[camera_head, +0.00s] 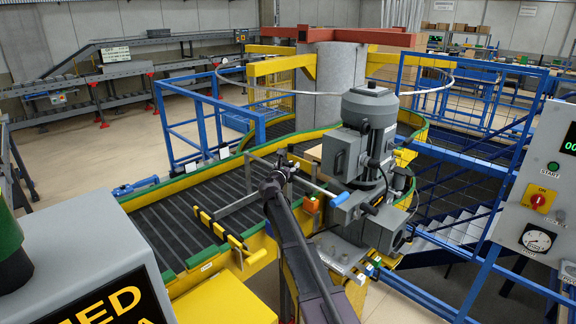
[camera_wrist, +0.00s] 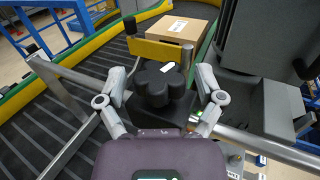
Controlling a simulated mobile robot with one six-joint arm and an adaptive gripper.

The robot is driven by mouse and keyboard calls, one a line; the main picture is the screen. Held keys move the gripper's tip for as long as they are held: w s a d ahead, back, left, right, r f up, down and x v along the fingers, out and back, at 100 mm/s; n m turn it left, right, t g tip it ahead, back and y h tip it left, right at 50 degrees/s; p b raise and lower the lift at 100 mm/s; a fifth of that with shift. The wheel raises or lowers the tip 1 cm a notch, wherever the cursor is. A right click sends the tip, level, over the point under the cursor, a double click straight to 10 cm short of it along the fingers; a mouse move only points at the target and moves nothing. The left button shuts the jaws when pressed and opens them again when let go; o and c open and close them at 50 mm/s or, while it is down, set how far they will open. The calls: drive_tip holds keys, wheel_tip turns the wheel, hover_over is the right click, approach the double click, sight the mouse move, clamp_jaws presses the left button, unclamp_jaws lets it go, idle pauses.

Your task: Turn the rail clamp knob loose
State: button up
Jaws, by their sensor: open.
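The black lobed rail clamp knob (camera_wrist: 158,84) stands in the middle of the wrist view, with a small white mark on top. It sits on a dark clamp block at the grey rail (camera_wrist: 270,148). My gripper (camera_wrist: 163,92) is open, with one finger on each side of the knob. The fingers look close to the lobes; I cannot tell whether they touch. In the head view my gripper (camera_head: 272,184) is at the rail beside the conveyor, and the knob cannot be made out there.
A cardboard box (camera_wrist: 180,30) with a white label lies behind the knob. A yellow plate (camera_wrist: 155,50) stands between them. The black roller conveyor (camera_head: 165,222) runs to the left. A grey motor unit (camera_head: 365,140) stands close on the right. A control panel (camera_head: 540,190) is at far right.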

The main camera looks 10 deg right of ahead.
drive_tip(key=v, duration=1.2)
idle(0.4)
drive_tip(key=s+d+f+m+g, duration=0.5)
drive_tip(key=s+f+m, duration=0.1)
drive_tip(key=s+m, duration=0.25)
drive_tip(key=s+d+f+m+g, duration=0.45)
drive_tip(key=s+d+m, duration=0.2)
drive_tip(key=m, duration=0.25)
drive_tip(key=s+a+f+m+g+y, duration=0.2)
drive_tip(key=s+m, duration=0.4)
drive_tip(key=s, duration=0.4)
drive_tip(key=s+a+f+m+g+y, duration=0.3)
drive_tip(key=s+f+m+y, duration=0.3)
drive_tip(key=s, duration=0.4)
drive_tip(key=shift+a+m+g, duration=0.35)
drive_tip(key=shift+m+g, duration=0.1)
drive_tip(key=shift+g, duration=0.2)
